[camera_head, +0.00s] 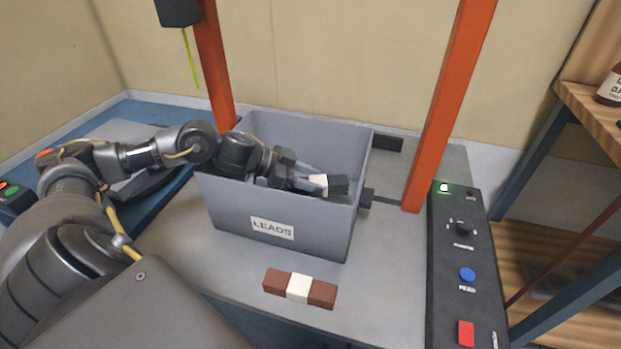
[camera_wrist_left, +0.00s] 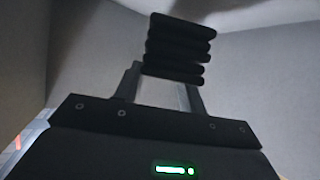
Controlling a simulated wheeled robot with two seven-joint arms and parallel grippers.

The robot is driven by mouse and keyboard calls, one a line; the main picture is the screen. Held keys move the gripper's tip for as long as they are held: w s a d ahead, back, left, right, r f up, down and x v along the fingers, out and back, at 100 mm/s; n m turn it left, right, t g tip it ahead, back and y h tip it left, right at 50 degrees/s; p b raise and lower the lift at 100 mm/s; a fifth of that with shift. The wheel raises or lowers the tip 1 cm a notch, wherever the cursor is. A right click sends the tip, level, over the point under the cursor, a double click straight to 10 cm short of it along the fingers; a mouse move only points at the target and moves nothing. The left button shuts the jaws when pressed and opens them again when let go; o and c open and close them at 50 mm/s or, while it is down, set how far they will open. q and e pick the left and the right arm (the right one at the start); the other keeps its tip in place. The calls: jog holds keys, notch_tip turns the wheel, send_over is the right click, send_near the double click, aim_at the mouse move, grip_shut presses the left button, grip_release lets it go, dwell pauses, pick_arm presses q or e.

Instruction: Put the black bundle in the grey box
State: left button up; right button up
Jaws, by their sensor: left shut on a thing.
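The grey box (camera_head: 225,205), labelled LEADS, stands on the grey table. My left arm reaches over its left side. My left gripper (camera_head: 310,184) is at the box's opening, within its walls in the head view. It is shut on the black bundle (camera_head: 338,186), which has a white band around it. In the left wrist view the bundle (camera_wrist_left: 180,50) shows as several stacked black strands beyond the fingers, with grey walls around it. I cannot tell whether the bundle touches the box floor. My right gripper is not in view.
A brown bundle with a white band (camera_head: 297,287) lies on the table in front of the box. Orange posts (camera_head: 450,105) rise on both sides behind it. A black control panel (camera_head: 467,270) with buttons is at the right. Wooden shelves (camera_head: 590,105) stand farther right.

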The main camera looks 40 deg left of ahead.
pick_arm(q)
jog(key=shift+d+f, duration=0.1)
jog(key=shift+f, duration=0.45)
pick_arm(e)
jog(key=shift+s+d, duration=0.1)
pick_arm(q)
jog(key=o, duration=1.1)
jog(key=shift+s+f, duration=0.1)
jog(key=shift+r, duration=0.35)
jog(key=v, duration=0.6)
jog(key=shift+r, duration=0.2)
jog(key=shift+v, duration=0.85)
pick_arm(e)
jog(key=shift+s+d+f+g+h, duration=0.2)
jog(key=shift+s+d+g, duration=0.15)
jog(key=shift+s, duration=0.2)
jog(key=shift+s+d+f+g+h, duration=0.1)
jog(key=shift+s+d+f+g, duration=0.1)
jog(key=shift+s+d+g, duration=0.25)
pick_arm(q)
jog(key=shift+r, duration=0.1)
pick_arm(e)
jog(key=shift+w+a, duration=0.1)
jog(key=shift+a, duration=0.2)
